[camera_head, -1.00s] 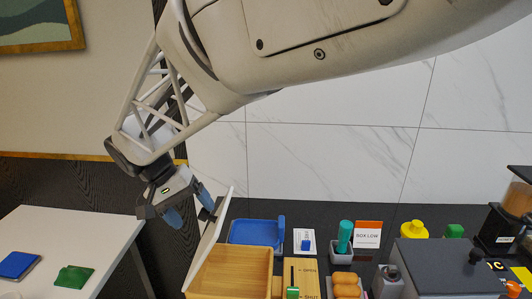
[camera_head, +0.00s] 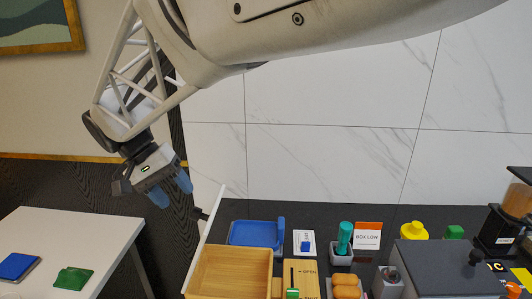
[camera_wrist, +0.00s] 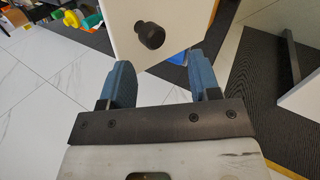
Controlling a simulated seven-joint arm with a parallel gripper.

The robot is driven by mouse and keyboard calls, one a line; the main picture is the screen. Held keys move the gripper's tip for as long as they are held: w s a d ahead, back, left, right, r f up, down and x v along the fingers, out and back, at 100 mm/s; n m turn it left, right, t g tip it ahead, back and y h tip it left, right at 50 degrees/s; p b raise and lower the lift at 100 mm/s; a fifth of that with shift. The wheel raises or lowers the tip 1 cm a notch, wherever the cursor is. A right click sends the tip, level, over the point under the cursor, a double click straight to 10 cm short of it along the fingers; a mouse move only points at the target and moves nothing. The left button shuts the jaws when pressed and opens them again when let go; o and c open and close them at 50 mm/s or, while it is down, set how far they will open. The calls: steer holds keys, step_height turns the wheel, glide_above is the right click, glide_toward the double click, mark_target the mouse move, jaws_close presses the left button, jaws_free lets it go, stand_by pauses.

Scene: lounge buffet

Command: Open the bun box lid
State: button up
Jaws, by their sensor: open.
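The bun box (camera_head: 232,270) is a wooden box on the dark counter, with its inside showing in the head view. Its white lid (camera_head: 206,240) stands steeply up along the box's left side. The lid's black knob (camera_wrist: 151,36) shows in the wrist view on the lid's white face (camera_wrist: 180,22), ahead of the fingertips. My gripper (camera_head: 171,190) has blue fingers and is open and empty. It is up and left of the lid, apart from it in the head view. The gripper also shows in the wrist view (camera_wrist: 160,75).
A blue tray (camera_head: 256,233) sits behind the box. An OPEN/SHUT slider board (camera_head: 305,270), buns (camera_head: 346,288) and a grey machine (camera_head: 435,265) stand to the right. A white table (camera_head: 75,230) with blue and green items is at left.

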mark_target(214, 208)
steer(key=shift+a+r, duration=0.35)
steer(key=shift+r, duration=0.3)
steer(key=shift+c, duration=0.2)
